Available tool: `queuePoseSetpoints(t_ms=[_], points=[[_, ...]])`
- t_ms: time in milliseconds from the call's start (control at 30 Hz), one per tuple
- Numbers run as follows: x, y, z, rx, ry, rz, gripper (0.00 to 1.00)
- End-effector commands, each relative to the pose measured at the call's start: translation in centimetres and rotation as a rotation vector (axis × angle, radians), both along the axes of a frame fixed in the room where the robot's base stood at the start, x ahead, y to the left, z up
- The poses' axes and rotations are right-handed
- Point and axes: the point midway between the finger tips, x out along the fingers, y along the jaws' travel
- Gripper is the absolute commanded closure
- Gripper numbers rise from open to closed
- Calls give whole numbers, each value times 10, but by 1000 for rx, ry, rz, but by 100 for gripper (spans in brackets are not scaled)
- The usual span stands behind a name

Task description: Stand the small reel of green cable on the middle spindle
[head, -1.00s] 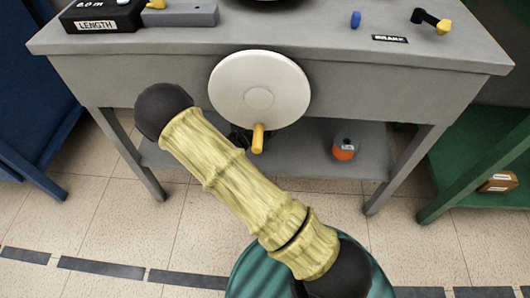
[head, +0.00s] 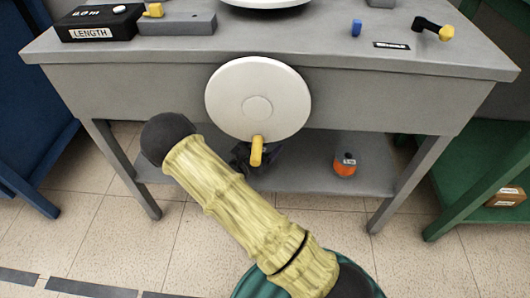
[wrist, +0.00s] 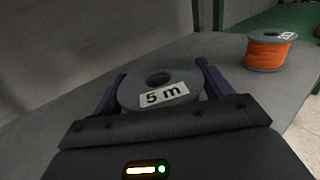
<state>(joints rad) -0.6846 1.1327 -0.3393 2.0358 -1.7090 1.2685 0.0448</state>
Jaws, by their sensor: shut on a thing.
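My gripper (wrist: 160,74) is shut on a small reel (wrist: 158,92) with a grey flange, a centre hole and a white "5 m" label. Its purple fingers sit on either side of the reel. The reel's cable is hidden, so its colour cannot be told. The grey lower shelf (wrist: 75,138) lies beneath, and I cannot tell whether the reel touches it. In the head view a dark shape beneath the white disc's handle may be my gripper, mostly hidden. No spindle can be made out in either view.
An orange cable reel (head: 345,164) stands on the lower shelf, to the right in the wrist view (wrist: 268,52). A white disc (head: 230,90) with a yellow handle (head: 256,151) is on the grey bench's (head: 410,100) front. A length counter (head: 98,24) and black crank (head: 428,25) are on top.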

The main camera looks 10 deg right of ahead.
Motion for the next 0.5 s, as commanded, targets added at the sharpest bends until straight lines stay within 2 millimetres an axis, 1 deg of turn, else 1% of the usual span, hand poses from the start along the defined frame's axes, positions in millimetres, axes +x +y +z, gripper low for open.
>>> queuePoseSetpoints(t_ms=[67,300,367,500], points=[[0,0,-4,-1,-1,0,55],[0,0,-36,0,0,0,55],[0,0,-39,0,-1,0,55],[0,0,-37,0,-1,0,55]])
